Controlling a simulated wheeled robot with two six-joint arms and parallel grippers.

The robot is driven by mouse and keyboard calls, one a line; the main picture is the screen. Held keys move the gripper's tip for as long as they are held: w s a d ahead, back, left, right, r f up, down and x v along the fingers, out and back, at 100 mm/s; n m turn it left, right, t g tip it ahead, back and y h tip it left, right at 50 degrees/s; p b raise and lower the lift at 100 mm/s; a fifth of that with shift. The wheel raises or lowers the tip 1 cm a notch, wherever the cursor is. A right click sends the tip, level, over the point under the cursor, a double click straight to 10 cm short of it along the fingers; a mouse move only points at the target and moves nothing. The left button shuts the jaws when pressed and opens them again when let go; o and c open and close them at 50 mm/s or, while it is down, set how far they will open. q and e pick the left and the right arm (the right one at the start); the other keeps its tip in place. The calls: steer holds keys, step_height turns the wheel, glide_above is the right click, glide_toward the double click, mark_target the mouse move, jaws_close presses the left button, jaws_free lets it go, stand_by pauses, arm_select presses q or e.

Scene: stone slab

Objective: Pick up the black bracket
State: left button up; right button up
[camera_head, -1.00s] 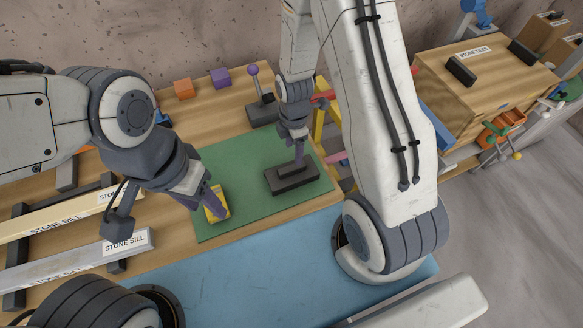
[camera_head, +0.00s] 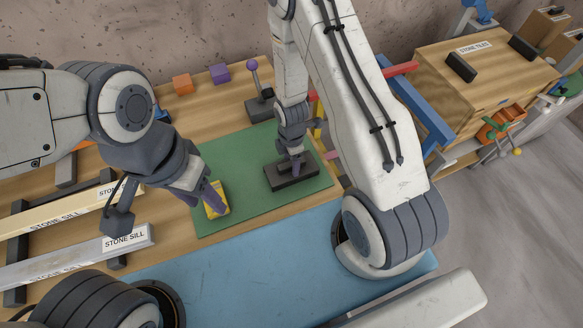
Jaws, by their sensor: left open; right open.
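The black bracket (camera_head: 306,181) lies on the right part of the green mat (camera_head: 246,207). My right gripper (camera_head: 296,168) is open and low over the bracket, with its fingertips at the bracket's raised part. I cannot tell whether the fingers touch it, since the gripper partly hides it. My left gripper (camera_head: 207,196) is open at a yellow block (camera_head: 216,208) on the left part of the mat. I cannot tell whether it touches the block.
Orange (camera_head: 182,84) and purple (camera_head: 220,73) cubes stand at the back. A purple-knobbed lever (camera_head: 257,100) stands behind the bracket. Stone sills (camera_head: 68,212) lie at the left. A blue mat (camera_head: 235,262) covers the front. A wooden crate (camera_head: 480,75) stands right.

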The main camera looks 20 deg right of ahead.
jaws_close()
steer(key=shift+r, duration=0.1)
